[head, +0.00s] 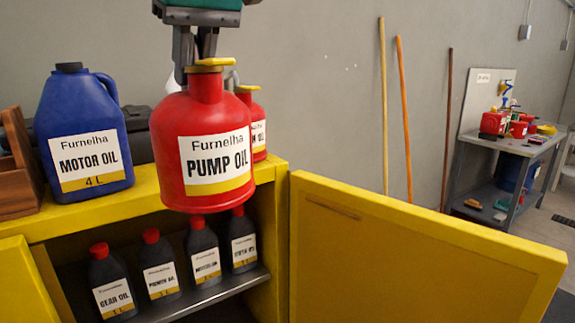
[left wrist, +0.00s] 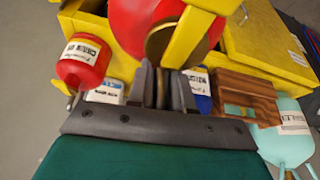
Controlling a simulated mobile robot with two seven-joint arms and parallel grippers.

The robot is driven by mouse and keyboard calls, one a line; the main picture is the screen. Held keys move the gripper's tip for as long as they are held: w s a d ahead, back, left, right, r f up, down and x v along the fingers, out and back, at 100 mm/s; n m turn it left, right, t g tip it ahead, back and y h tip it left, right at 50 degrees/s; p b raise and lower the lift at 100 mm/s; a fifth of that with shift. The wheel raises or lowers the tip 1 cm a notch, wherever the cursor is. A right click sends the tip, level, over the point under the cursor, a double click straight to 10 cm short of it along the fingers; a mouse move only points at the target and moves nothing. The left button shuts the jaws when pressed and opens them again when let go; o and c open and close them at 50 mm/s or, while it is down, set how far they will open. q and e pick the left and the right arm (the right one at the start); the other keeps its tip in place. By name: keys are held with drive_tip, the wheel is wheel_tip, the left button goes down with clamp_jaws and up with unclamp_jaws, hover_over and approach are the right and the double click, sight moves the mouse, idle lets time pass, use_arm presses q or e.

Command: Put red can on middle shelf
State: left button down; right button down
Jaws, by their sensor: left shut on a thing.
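The red can (head: 205,140), labelled PUMP OIL, hangs upright from my left gripper (head: 196,68) in front of the yellow cabinet (head: 285,205). The gripper is shut on the can's yellow top. In the left wrist view the red can (left wrist: 160,25) shows beyond the fingers (left wrist: 163,90). A shelf (head: 235,284) inside the open cabinet carries several dark bottles with red caps, among them a gear oil bottle (head: 112,285). I cannot tell from these views whether this is the middle shelf. My right gripper is not in view.
On the cabinet top stand a blue motor oil jug (head: 85,135), a second red can (head: 257,125) and a wooden box (head: 18,165). The open yellow door (head: 410,255) extends right. Poles (head: 402,120) lean on the wall; a workbench (head: 500,145) stands far right.

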use_arm(q)
drive_tip(key=shift+m, duration=0.6)
drive_tip(key=x, duration=0.4)
drive_tip(key=a+x, duration=0.1)
drive_tip(key=x, duration=0.7)
drive_tip(key=shift+s+a, duration=0.25)
drive_tip(key=shift+s, duration=0.15)
drive_tip(key=s+a+f+m+h, duration=0.1)
drive_tip(key=s+a+f+m, duration=0.1)
drive_tip(key=f, duration=0.8)
drive_tip(key=s+a+f+m+h, duration=0.1)
drive_tip(key=s+a+f+m, duration=0.1)
drive_tip(key=f, duration=0.7)
drive_tip(key=s+d+f+m+t+h, duration=0.1)
drive_tip(key=s+d+f+m, duration=0.1)
drive_tip(key=s+f, duration=0.5)
drive_tip(key=shift+s+f+m, duration=0.3)
drive_tip(key=shift+s+m, duration=0.2)
drive_tip(key=shift+s, duration=0.25)
drive_tip(key=shift+a, duration=0.15)
